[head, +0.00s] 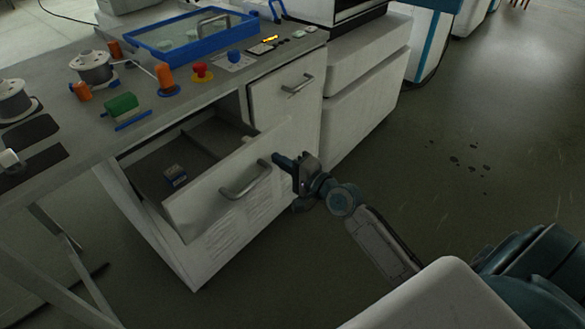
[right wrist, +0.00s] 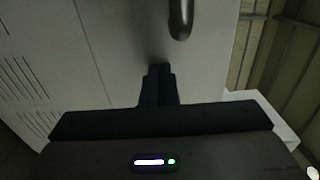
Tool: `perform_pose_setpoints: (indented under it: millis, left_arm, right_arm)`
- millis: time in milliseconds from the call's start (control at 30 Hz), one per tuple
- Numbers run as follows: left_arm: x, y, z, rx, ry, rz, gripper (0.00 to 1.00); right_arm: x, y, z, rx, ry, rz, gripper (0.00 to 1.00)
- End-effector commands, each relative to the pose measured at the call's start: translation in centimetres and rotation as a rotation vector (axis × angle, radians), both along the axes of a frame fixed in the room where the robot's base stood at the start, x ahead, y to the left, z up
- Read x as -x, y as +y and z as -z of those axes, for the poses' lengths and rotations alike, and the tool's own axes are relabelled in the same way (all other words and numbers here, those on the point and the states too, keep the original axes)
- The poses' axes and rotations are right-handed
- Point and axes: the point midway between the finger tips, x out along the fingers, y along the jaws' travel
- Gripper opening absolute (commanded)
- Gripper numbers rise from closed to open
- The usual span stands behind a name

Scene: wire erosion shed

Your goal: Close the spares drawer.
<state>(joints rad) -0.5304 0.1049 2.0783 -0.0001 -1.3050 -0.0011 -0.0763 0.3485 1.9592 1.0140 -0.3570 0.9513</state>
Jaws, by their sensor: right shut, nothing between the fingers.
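The spares drawer (head: 222,201) stands open, pulled out from the cabinet under the bench. My right gripper (head: 277,158) is shut and empty at the right part of the drawer front, to the right of the handle. In the right wrist view the closed fingertips (right wrist: 158,68) are at the white drawer front (right wrist: 110,60), with the handle end (right wrist: 180,20) above them. I cannot tell whether they touch it. My left gripper is not in view.
A cabinet door (head: 284,100) with a handle is shut beside the drawer. The bench top (head: 190,98) holds spools, a green block, orange pieces, a red button and a blue-framed case (head: 190,36). The floor (head: 450,170) to the right is open, with dark spots.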

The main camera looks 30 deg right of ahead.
Motion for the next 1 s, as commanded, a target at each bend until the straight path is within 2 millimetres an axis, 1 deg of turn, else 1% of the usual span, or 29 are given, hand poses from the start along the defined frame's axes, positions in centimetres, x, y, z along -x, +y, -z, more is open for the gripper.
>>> perform_pose_setpoints:
  millis: [33, 167, 200, 400, 600, 800, 1000]
  left_arm:
    - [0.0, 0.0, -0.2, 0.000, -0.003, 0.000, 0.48]
    - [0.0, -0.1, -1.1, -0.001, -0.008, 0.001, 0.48]
    - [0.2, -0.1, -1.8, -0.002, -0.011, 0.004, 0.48]
    - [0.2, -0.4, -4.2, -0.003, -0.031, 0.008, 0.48]
    - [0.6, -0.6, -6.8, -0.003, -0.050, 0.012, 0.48]
    - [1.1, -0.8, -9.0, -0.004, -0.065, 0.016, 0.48]
    - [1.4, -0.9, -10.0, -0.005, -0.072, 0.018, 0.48]
  right_arm:
    - [-1.2, 0.4, -0.1, -0.005, -0.005, 0.002, 0.00]
    - [-4.3, 1.6, -0.1, -0.006, -0.003, 0.001, 0.00]
    - [-5.4, 2.0, -0.1, -0.005, -0.003, 0.001, 0.00]
    - [-10.2, 3.8, 0.0, -0.004, -0.003, 0.000, 0.00]
    - [-14.2, 5.2, 0.1, -0.003, -0.001, -0.001, 0.00]
    - [-16.8, 6.1, 0.0, 0.000, -0.001, 0.000, 0.00]
    - [-18.0, 6.5, 0.0, 0.000, -0.001, 0.000, 0.00]
